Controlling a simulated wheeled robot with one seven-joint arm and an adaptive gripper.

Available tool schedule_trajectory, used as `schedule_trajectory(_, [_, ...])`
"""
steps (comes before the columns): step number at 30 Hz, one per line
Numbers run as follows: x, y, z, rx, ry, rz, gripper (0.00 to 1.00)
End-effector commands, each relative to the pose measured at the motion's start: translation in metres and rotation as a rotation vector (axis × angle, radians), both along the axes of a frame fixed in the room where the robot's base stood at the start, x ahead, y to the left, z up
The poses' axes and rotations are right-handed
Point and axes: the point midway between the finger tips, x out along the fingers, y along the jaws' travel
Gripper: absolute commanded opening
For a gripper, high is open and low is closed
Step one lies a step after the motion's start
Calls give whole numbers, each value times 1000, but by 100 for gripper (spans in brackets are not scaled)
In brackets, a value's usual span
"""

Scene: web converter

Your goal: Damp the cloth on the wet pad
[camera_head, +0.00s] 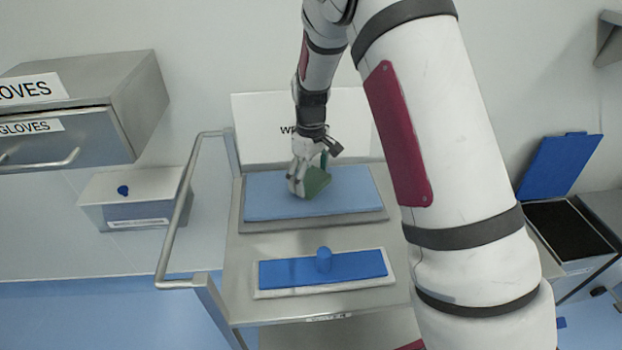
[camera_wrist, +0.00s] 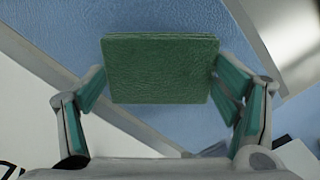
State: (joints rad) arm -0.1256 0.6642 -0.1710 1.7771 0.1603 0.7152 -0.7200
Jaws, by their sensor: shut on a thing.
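The cloth (camera_head: 316,182) is a green folded square. My gripper (camera_head: 308,178) is shut on it, above the wet pad (camera_head: 268,203). The pad is a light blue rectangle in a grey metal tray (camera_head: 310,222) on the cart. In the wrist view the cloth (camera_wrist: 160,70) shows flat and square between the two fingers (camera_wrist: 160,100), with the blue pad (camera_wrist: 60,30) behind it. I cannot tell whether the cloth touches the pad. My gripper hides part of the cloth in the head view.
A white-framed blue mop-like pad with a knob (camera_head: 323,268) lies at the cart's front. The cart's handle rail (camera_head: 172,230) rises on the left. A gloves drawer cabinet (camera_head: 80,115) and a white box (camera_head: 140,200) stand left. An open blue-lidded bin (camera_head: 560,165) stands right.

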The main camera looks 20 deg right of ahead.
Motion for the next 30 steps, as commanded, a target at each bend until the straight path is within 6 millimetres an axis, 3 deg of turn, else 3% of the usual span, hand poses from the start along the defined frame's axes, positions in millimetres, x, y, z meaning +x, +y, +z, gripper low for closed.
schedule_trajectory(18, [0, 0, 46, 0, -2, 0, 60])
schedule_trajectory(30, [0, 0, 53, 0, -1, 0, 60])
